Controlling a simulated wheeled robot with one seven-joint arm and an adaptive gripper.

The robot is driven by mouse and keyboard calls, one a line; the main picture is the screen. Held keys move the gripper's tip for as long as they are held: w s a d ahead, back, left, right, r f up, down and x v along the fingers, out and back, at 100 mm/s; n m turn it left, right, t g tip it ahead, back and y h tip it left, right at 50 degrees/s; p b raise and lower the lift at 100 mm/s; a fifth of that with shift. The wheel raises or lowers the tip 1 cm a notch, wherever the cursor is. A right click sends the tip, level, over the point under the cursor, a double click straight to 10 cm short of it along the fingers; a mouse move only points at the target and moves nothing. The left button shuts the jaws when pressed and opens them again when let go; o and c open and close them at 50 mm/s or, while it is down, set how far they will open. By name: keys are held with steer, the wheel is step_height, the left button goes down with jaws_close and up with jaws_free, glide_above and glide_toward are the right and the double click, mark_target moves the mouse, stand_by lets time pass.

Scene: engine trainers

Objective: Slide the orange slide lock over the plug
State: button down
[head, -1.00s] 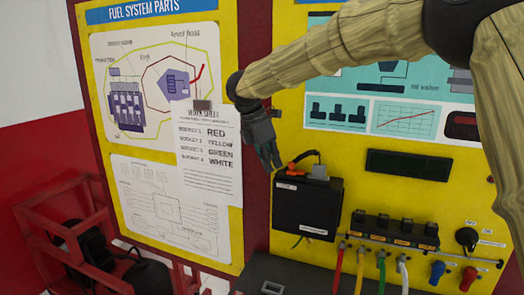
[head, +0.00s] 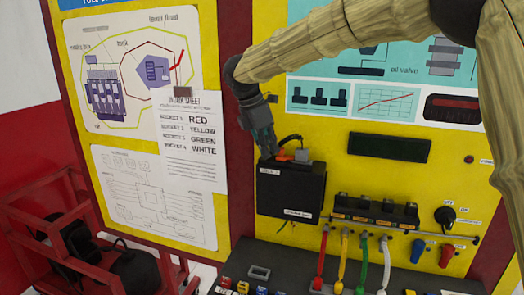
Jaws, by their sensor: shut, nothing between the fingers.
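The orange slide lock (head: 284,155) is a small orange piece on top of the black control box (head: 290,192), beside the grey plug (head: 302,155) with its black cable. My gripper (head: 268,153) points down, with its fingertips at the left end of the orange lock, touching it or very close; I cannot tell which. It is shut and holds nothing. The fingertips partly cover the left end of the lock, so how far the lock reaches over the plug is unclear.
Right of the box is a socket row (head: 375,210) with red, yellow, green and white cables hanging below. A dark display (head: 389,148) sits above it. A grey shelf (head: 330,285) with small coloured parts lies below. A red metal frame (head: 90,240) stands at the left.

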steer(key=shift+d, duration=0.15)
steer(key=s+a+r+b, duration=0.3)
steer(key=a+r, duration=0.3)
steer(key=r, duration=0.3)
steer(key=shift+s+a+r, duration=0.2)
steer(key=shift+a+r, duration=0.1)
steer(key=shift+a, duration=0.1)
steer(key=shift+a, duration=0.1)
